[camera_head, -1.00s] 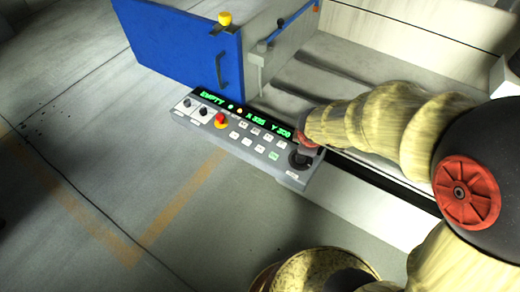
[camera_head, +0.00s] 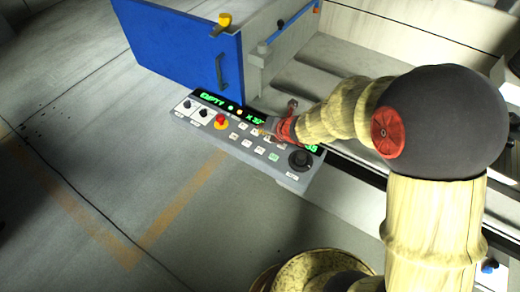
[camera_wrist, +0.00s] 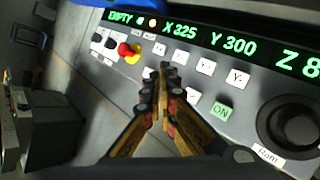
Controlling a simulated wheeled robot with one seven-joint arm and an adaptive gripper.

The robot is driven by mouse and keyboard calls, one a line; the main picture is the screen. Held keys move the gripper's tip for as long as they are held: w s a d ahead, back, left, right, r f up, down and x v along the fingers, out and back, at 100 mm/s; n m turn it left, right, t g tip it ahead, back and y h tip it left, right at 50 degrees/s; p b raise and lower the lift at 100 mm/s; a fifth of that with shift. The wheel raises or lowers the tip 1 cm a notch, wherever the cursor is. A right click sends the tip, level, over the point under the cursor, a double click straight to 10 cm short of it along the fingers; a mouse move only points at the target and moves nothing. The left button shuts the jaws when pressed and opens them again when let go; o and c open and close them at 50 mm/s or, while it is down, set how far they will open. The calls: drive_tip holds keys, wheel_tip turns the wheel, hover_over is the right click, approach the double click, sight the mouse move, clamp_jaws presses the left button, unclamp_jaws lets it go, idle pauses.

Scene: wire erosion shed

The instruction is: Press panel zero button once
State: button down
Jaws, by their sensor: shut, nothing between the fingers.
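The control panel (camera_head: 205,128) shows in the head view as a grey slanted box. In the wrist view its face (camera_wrist: 258,87) carries a green-lit display (camera_wrist: 215,42) reading EMPTY, X 325, Y 300 and part of a Z value. Several small white buttons (camera_wrist: 205,67) sit below it, along with a green-lettered ON button (camera_wrist: 222,112). I cannot tell which button is zero; some are hidden behind my fingers. My gripper (camera_head: 262,131) is shut and empty over the middle of the buttons. In the wrist view its fingertips (camera_wrist: 167,68) lie over the button area; contact cannot be told.
A red stop button on a yellow base (camera_wrist: 128,52) and black knobs (camera_wrist: 108,41) are left of the buttons. A large black dial (camera_wrist: 290,122) is at the right. A blue door (camera_head: 180,48) stands behind the panel. Open floor (camera_head: 90,170) lies left.

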sight(262, 149)
drive_tip(key=shift+f, duration=0.1)
wheel_tip(262, 149, down, 9)
drive_tip(key=b, duration=0.7)
drive_tip(key=shift+b, duration=0.35)
idle(1.1)
drive_tip(key=shift+f+b, duration=0.25)
drive_tip(key=shift+b, duration=0.25)
drive_tip(key=shift+f+b, duration=0.35)
drive_tip(key=shift+b, duration=0.1)
idle(0.5)
drive_tip(key=shift+r, duration=0.15)
drive_tip(key=shift+r+p, duration=0.7)
